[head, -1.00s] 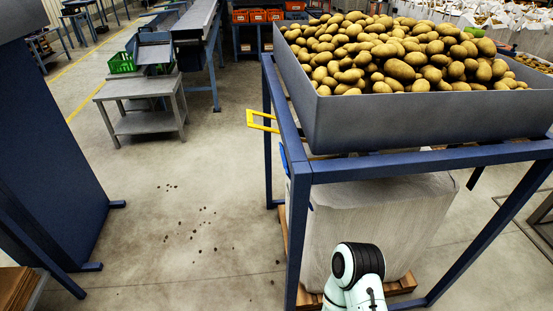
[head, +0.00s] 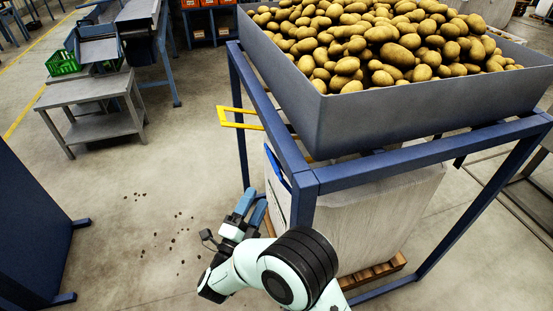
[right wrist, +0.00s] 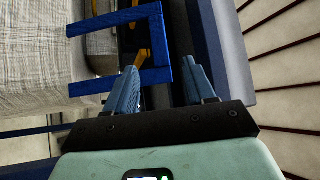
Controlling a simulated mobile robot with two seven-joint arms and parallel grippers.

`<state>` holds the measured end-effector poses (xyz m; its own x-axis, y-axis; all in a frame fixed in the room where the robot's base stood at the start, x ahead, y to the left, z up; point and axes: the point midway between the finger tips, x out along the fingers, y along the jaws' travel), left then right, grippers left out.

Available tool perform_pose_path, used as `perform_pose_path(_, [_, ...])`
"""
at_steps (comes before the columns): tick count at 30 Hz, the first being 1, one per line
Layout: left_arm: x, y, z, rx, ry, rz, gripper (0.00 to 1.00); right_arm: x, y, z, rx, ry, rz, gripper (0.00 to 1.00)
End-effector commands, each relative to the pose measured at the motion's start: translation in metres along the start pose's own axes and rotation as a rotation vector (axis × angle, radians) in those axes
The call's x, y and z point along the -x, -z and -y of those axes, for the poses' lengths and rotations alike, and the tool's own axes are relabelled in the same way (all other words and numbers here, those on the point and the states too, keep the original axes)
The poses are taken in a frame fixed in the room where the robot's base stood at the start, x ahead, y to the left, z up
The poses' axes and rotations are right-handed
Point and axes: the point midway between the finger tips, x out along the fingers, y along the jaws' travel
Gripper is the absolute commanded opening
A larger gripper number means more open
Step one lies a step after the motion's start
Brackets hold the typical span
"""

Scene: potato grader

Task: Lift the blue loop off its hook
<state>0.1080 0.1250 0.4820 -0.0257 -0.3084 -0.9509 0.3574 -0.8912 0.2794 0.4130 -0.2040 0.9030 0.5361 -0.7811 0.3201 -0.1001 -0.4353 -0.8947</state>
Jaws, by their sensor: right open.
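The blue loop (head: 275,165) hangs at the near left corner of the blue frame under the potato bin. In the right wrist view the blue loop (right wrist: 160,45) shows as a squared frame with one side bar toward my fingers. My right gripper (head: 252,203) is below and left of it in the head view. In the right wrist view my right gripper (right wrist: 162,80) is open and empty, and the loop's side bar lines up with the gap between the fingers. I cannot tell the depth between them. The hook is not clearly visible. My left gripper is not in view.
A yellow loop (head: 238,118) sticks out left from the stand, farther back. The potato bin (head: 400,112) rests on the blue frame (head: 308,185). A pale wrapped block (head: 380,215) stands beneath. The floor to the left is open, with dark crumbs.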

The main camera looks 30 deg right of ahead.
Motion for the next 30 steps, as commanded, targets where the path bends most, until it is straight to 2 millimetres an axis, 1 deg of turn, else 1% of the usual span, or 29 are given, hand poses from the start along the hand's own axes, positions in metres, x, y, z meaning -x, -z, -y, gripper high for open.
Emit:
perform_pose_path(5, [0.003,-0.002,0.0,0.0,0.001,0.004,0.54,-0.033,0.001,0.0,0.002,-0.001,-0.004,0.54])
perform_pose_path(9, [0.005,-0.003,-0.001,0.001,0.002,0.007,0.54,-0.064,0.001,0.0,0.002,0.0,-0.003,0.54])
perform_pose_path(15, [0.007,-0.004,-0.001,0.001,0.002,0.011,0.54,-0.101,0.0,-0.001,0.005,-0.001,0.0,0.54])
perform_pose_path(18, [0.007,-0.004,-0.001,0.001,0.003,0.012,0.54,-0.113,-0.001,-0.001,0.004,-0.001,0.002,0.54])
perform_pose_path(21, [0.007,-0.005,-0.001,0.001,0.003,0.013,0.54,-0.121,-0.001,-0.001,0.005,-0.001,0.003,0.54])
perform_pose_path(24, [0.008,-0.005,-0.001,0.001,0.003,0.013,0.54,-0.125,-0.001,-0.002,0.005,-0.001,0.004,0.54])
perform_pose_path(30, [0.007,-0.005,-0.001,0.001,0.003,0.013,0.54,-0.126,-0.001,-0.002,0.005,-0.001,0.004,0.54])
